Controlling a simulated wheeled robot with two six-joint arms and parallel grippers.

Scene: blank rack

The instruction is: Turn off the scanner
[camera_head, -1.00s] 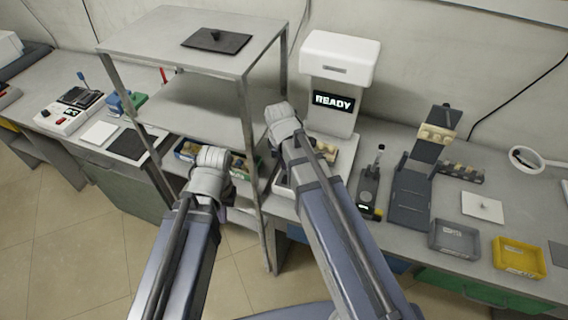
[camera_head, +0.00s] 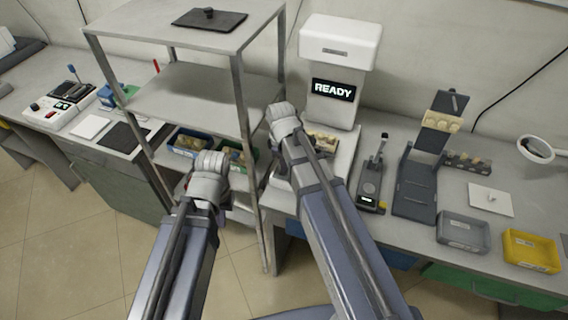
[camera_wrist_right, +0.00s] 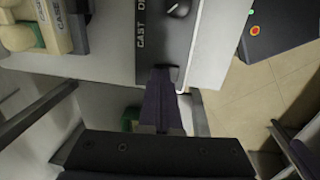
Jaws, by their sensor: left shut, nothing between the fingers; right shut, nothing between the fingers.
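The scanner (camera_head: 340,45) is a white upright machine on the bench, with a lit display (camera_head: 333,90) reading READY. Its base is partly hidden by my right arm. My right gripper (camera_head: 283,118) is in front of the scanner's lower left, its fingers hidden in the head view. In the right wrist view the shut, empty fingers (camera_wrist_right: 160,85) are at the lower end of a dark panel (camera_wrist_right: 162,40) lettered "CAST D…", with a knob (camera_wrist_right: 178,8) at the top edge. Whether they touch it cannot be told. My left gripper (camera_head: 208,165) is shut in front of the shelf rack.
A metal shelf rack (camera_head: 190,95) stands left of the scanner; its front post is close to my arms. A black stand (camera_head: 415,190), grey tray (camera_head: 462,233) and yellow tray (camera_head: 530,250) are at right. Cream blocks (camera_wrist_right: 45,25) are near my right gripper.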

